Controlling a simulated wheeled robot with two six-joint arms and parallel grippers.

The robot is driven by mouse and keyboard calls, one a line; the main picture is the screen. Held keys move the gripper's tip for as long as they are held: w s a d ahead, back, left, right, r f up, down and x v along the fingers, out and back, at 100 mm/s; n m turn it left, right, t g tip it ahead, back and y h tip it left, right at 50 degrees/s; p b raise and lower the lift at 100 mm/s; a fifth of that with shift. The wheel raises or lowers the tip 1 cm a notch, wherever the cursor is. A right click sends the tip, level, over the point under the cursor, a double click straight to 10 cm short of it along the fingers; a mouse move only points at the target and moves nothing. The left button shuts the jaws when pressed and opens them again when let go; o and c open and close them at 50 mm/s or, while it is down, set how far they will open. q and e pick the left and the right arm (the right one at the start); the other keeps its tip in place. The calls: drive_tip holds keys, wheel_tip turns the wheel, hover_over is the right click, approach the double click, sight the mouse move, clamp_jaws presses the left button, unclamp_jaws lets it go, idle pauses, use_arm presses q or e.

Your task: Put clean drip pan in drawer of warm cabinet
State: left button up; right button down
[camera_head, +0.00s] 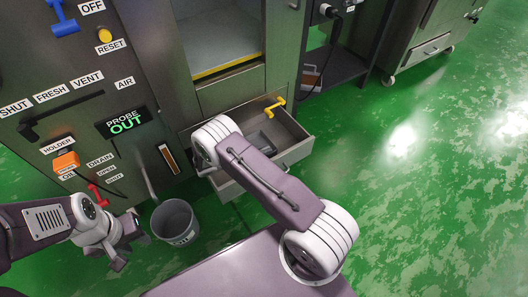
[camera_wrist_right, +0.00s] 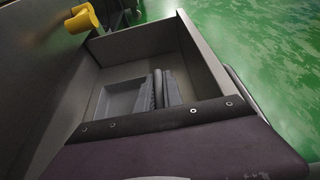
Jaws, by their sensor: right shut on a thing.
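The drawer (camera_head: 293,154) of the cabinet (camera_head: 230,95) is pulled open, with a yellow handle (camera_head: 275,106) showing beside it. In the right wrist view, the grey drip pan (camera_wrist_right: 118,98) is inside the drawer (camera_wrist_right: 205,52), low between its walls. My right gripper (camera_wrist_right: 160,88) reaches down into the drawer and is shut on the pan's side nearest the fingers. In the head view my right arm hides much of the drawer. My left gripper (camera_head: 118,258) hangs at the lower left, away from the drawer; its finger gap is unclear.
A grey bucket (camera_head: 175,221) stands on the green floor (camera_head: 430,190) below the panel's drain area. The panel at left carries an orange holder (camera_head: 66,161), a red lever (camera_head: 102,194) and a PROBE OUT display (camera_head: 122,122). Floor to the right is open.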

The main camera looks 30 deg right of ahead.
drive_tip(key=shift+f, duration=0.15)
drive_tip(key=c, duration=1.5)
unclamp_jaws()
